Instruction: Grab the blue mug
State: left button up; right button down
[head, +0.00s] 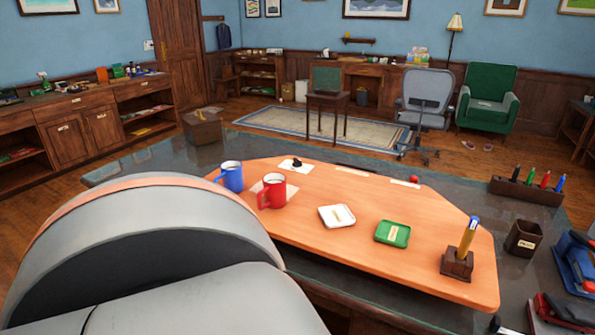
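The blue mug (231,177) stands upright at the left end of the orange wooden board (345,259) on the desk. A red mug (272,192) stands upright just to its right and nearer to me, on a pale square. A large grey and orange rounded part of mine fills the lower left of the head view, close to the camera, below the blue mug. Neither gripper shows in this view.
A white tray (325,217), a green tray (392,242) and a pencil holder (457,266) stand on the board. A pen rack (526,191), a dark cup (523,238) and blue office items are at the right. The dark desk top (330,150) is clear behind the board.

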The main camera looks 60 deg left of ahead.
aim_at(232, 175)
jog(key=u, duration=2.45)
jog(key=i+j, duration=0.1)
